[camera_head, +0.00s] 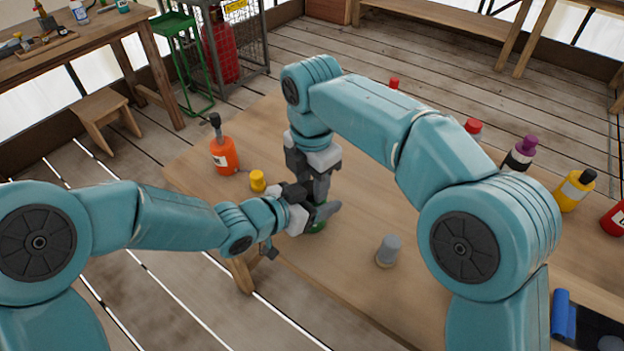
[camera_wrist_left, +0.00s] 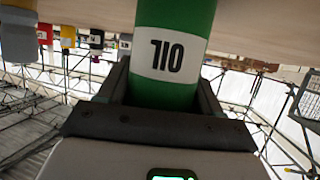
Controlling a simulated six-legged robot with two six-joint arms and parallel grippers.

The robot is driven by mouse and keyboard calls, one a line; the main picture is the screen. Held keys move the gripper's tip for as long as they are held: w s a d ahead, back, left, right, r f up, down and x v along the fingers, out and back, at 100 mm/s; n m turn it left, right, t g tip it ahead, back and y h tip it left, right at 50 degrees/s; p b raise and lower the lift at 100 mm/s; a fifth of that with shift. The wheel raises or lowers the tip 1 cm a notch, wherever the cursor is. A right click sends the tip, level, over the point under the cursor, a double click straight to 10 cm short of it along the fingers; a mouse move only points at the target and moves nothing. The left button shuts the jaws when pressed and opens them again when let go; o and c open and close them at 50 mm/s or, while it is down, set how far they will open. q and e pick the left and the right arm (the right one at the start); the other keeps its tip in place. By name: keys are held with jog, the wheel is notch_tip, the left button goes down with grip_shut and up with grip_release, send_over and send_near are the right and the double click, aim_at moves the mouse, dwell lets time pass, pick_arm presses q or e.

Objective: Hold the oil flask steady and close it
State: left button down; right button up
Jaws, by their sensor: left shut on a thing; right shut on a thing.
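The green oil flask (camera_head: 317,227) stands near the table's front edge, mostly hidden by my grippers. In the left wrist view the flask (camera_wrist_left: 172,90) appears upside down, with a white label reading OIL. My left gripper (camera_head: 322,212) is shut around the flask's side; its dark fingers flank the green body in the wrist view (camera_wrist_left: 170,100). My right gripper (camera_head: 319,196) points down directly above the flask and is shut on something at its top. That thing, likely the cap, is hidden by the fingers.
On the table (camera_head: 350,285) an orange bottle (camera_head: 224,156) and a small yellow object (camera_head: 257,181) stand left. A grey object (camera_head: 388,251) stands right of the flask. A purple-topped bottle (camera_head: 520,153) and a yellow bottle (camera_head: 574,190) stand farther right.

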jog(key=shift+m, duration=0.6)
jog(key=o, duration=1.2)
jog(key=shift+c, duration=0.2)
jog(key=shift+r, duration=0.1)
